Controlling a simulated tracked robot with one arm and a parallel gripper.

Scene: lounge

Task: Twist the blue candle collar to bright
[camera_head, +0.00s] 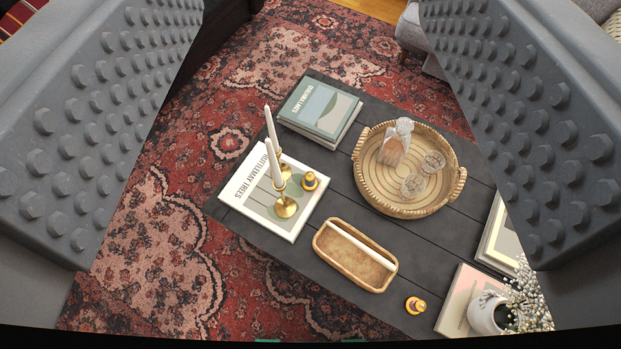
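Two white candles stand upright in brass holders on a book on the dark table: one taller candle (271,128) behind and one candle (273,163) with its brass holder (285,207) in front. A small gold piece with a dark purplish band (310,182) sits on the book beside them. A similar gold piece (415,305) sits at the table's front edge. I cannot make out a clearly blue collar, nor any setting mark. My gripper (312,140) is wide open and empty, its studded fingers at both sides of the picture, apart from all of these.
The dark table (350,125) holds a round wicker tray (370,190) with glassware, a wooden tray (332,243) with a white stick, a green book (320,108) and a white vase (487,314) with flowers on a pink book. Patterned red rug (170,240) surrounds it.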

